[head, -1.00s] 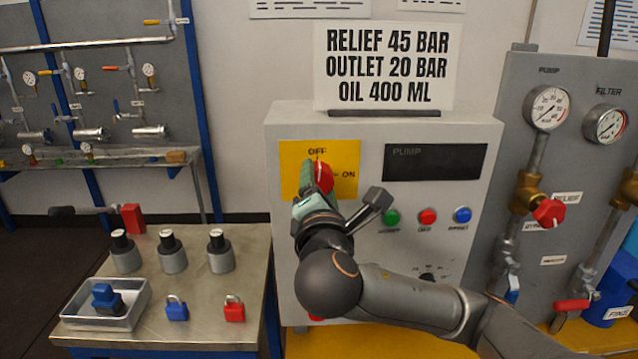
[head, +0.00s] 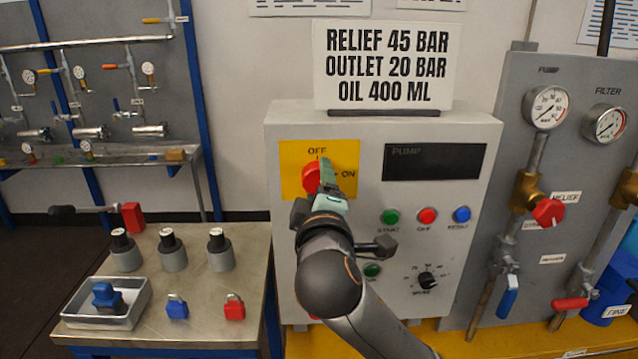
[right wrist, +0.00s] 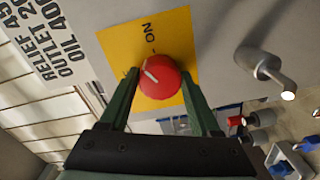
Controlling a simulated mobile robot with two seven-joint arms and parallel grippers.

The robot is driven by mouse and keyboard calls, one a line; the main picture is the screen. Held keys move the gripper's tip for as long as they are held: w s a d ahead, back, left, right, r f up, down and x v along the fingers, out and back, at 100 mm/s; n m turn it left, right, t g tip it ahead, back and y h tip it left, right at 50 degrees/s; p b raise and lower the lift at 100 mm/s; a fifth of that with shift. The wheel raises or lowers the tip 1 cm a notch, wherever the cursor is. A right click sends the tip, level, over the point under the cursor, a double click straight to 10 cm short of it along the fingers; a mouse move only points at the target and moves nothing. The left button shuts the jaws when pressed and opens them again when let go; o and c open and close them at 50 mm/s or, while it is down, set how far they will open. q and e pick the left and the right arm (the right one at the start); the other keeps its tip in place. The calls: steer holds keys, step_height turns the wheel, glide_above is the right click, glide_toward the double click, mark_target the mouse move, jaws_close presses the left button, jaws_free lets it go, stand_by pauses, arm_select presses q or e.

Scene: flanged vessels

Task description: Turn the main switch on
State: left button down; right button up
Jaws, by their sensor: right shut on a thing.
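The main switch is a round red knob (head: 311,178) on a yellow plate (head: 345,153) on the grey pump cabinet. The plate reads OFF above the knob and ON to its right. My right gripper (head: 322,177) is at the knob, its green finger covering the knob's right side in the head view. In the right wrist view the two fingers (right wrist: 162,88) stand on either side of the red knob (right wrist: 170,80), shut on it. A white mark shows on the knob, on the side towards the ON label; its exact setting is hard to tell. My left gripper is out of view.
Green, red and blue buttons (head: 427,216) and a black dial (head: 427,280) lie right of my arm on the cabinet. A red valve handle (head: 548,211) is further right. A metal table (head: 200,310) with padlocks and a tray (head: 137,315) stands left.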

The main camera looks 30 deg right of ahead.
steer(key=m, duration=0.5)
steer(key=shift+m, duration=0.7)
steer(key=o, duration=1.4)
